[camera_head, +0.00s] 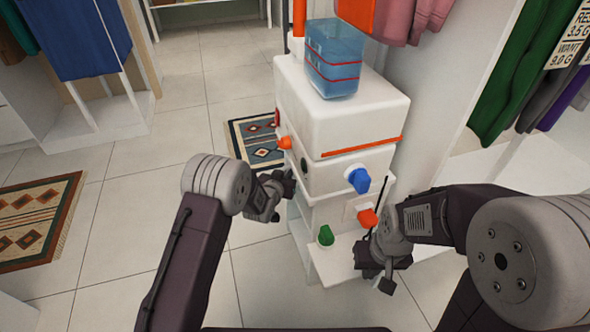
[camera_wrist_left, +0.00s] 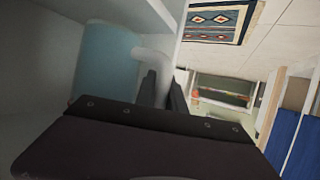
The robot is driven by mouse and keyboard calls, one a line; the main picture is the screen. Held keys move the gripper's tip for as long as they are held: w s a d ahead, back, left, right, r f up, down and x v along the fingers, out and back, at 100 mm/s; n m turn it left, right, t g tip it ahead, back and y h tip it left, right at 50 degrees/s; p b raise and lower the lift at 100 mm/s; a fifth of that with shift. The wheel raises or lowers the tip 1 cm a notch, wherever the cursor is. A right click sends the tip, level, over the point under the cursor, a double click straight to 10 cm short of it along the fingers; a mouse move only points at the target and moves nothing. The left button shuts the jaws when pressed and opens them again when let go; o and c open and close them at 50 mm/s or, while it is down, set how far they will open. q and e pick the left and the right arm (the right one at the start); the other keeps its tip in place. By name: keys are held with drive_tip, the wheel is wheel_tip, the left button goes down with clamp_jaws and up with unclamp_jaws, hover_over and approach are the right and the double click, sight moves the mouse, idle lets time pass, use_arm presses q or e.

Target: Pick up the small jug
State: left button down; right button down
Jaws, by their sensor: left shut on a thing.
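The small jug (camera_wrist_left: 105,62) shows in the left wrist view as a pale blue body with a white handle (camera_wrist_left: 155,58), inside a white compartment. My left gripper (camera_wrist_left: 162,88) is shut on the jug's handle. In the head view my left gripper (camera_head: 284,186) is at the left side of the white dispenser unit (camera_head: 340,120), and the jug is hidden there. My right gripper (camera_head: 381,277) hangs low at the unit's right front; its finger gap is unclear.
A blue clear container (camera_head: 334,60) stands on the unit. Blue (camera_head: 358,180), orange (camera_head: 367,217) and green (camera_head: 325,236) knobs stick out in front. Patterned rugs (camera_head: 38,222) lie on the tiled floor, open to the left. Clothes hang at the back and right.

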use_arm(q)
drive_tip(key=s+a+b, duration=0.1)
drive_tip(key=s+a, duration=0.1)
drive_tip(key=a, duration=0.5)
drive_tip(key=s+a+b, duration=0.2)
drive_tip(key=a, duration=0.5)
drive_tip(key=shift+s, duration=0.25)
idle(0.6)
